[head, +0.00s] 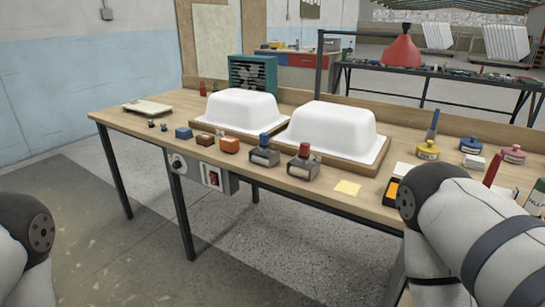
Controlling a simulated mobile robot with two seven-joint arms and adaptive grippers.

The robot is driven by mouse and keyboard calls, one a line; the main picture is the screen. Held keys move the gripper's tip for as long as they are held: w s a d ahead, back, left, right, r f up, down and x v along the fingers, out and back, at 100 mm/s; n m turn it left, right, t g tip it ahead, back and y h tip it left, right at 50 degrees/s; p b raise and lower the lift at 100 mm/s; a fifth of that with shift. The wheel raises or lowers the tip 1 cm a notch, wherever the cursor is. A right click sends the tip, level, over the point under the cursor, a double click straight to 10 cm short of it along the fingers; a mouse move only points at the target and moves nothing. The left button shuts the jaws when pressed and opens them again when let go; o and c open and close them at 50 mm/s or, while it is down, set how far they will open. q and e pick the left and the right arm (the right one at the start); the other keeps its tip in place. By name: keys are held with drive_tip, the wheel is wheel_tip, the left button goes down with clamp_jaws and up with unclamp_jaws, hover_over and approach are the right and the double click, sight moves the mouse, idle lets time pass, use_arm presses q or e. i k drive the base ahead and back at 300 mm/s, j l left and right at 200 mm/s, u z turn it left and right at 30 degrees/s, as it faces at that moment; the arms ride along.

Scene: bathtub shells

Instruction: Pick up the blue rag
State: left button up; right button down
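I cannot make out a blue rag with certainty. Parts of my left arm show at the left edge and my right arm covers the lower right of the head view. Neither gripper is in view, so I cannot tell what they hold. My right arm hides part of the bench's right end.
Two white tub shells (241,108) (333,126) sit on wooden boards on the bench. Cans and bottles crowd the right. Floor in front is clear.

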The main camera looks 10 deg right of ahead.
sight(184, 133)
drive_tip(key=i+j+z, duration=0.45)
drive_tip(key=j, duration=0.35)
drive_tip(key=i+j+z, duration=0.25)
drive_tip(key=j, duration=0.15)
drive_tip(key=j+z, duration=0.2)
drive_tip(key=j, duration=0.25)
drive_tip(key=i+j+z, duration=0.1)
drive_tip(key=j+z, duration=0.15)
drive_tip(key=j, duration=0.25)
drive_tip(key=j+z, duration=0.2)
drive_tip(key=j, duration=0.3)
